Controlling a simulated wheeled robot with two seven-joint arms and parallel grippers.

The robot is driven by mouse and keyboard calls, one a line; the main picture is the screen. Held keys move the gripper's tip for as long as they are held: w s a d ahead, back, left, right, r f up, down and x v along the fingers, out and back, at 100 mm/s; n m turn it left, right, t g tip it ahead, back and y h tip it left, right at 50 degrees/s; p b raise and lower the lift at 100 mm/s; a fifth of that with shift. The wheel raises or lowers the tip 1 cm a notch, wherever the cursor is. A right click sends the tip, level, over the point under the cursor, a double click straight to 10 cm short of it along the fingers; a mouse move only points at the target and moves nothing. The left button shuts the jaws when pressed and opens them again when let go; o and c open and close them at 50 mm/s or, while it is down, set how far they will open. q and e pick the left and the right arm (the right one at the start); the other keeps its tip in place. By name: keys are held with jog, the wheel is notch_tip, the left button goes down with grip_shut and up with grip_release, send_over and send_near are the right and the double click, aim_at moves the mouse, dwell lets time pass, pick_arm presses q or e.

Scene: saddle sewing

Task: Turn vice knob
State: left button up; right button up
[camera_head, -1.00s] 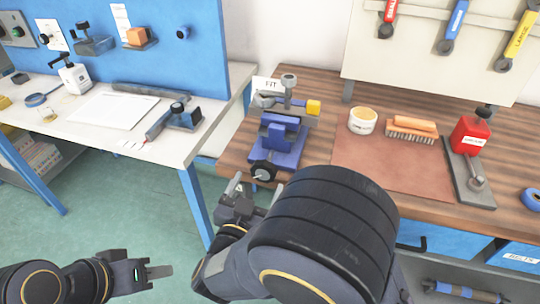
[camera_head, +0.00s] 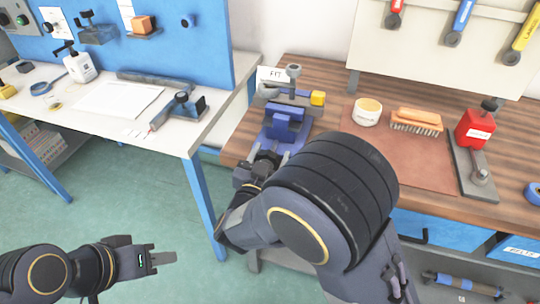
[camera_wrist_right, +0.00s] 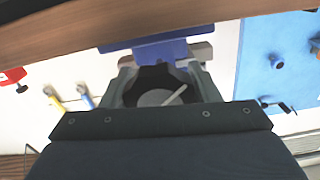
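The blue vice (camera_head: 283,125) stands at the left front edge of the wooden bench, with a black round knob (camera_head: 265,158) on its front. In the right wrist view the knob (camera_wrist_right: 155,97) has a grey face with a light bar across it. My right gripper (camera_head: 265,165) is at the knob, with one finger on each side of it. The fingers look apart; I cannot tell whether they touch the knob. My left gripper (camera_head: 163,258) is away from the bench at lower left, over the floor, seen edge-on.
A brown mat (camera_head: 395,155) on the bench holds a white tub (camera_head: 367,112) and a brush (camera_head: 416,121). A red bottle (camera_head: 475,129) stands to the right. A white table (camera_head: 120,115) is at left, with a gap before the bench.

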jog(key=c, duration=0.4)
jog(key=shift+f+m+b, duration=0.2)
jog(key=shift+m+b, duration=0.4)
jog(key=shift+b, duration=0.35)
jog(key=shift+r, duration=0.2)
jog(key=o, duration=1)
jog(key=shift+s, duration=0.1)
jog(key=v, duration=0.7)
jog(key=shift+s, duration=0.3)
jog(key=shift+a, duration=0.1)
